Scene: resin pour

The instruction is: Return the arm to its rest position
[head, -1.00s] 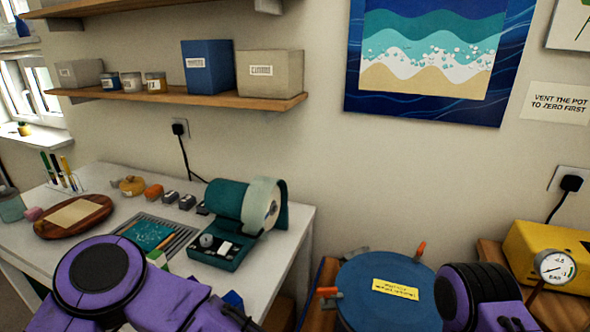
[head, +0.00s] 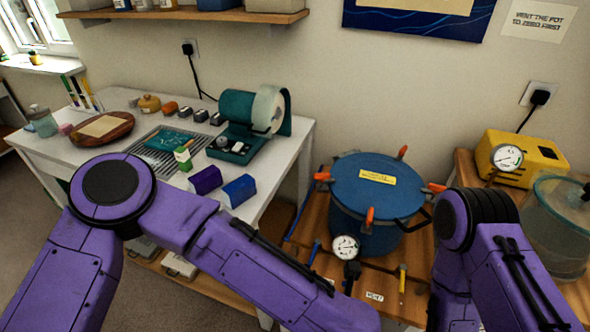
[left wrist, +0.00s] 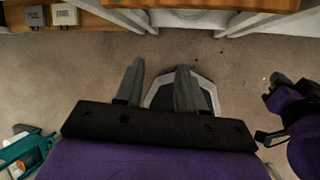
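My left arm (head: 270,270) reaches in from the lower left of the head view and bends down to the right; its gripper is out of that view. In the left wrist view my left gripper (left wrist: 157,82) points over the floor. Its two grey fingers stand apart with nothing between them. My right arm (head: 515,275) shows at the lower right of the head view, its hand outside the picture. In the left wrist view, a dark end piece beside purple at the right edge seems to be my right gripper (left wrist: 285,98); its fingers are unclear.
A blue lidded pot (head: 375,205) with orange clamps stands on a wooden bench (head: 310,235), beside a yellow pump (head: 520,150) and a clear chamber (head: 555,225). The white table (head: 75,150) at left holds a teal tape dispenser (head: 240,120) and purple and blue blocks.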

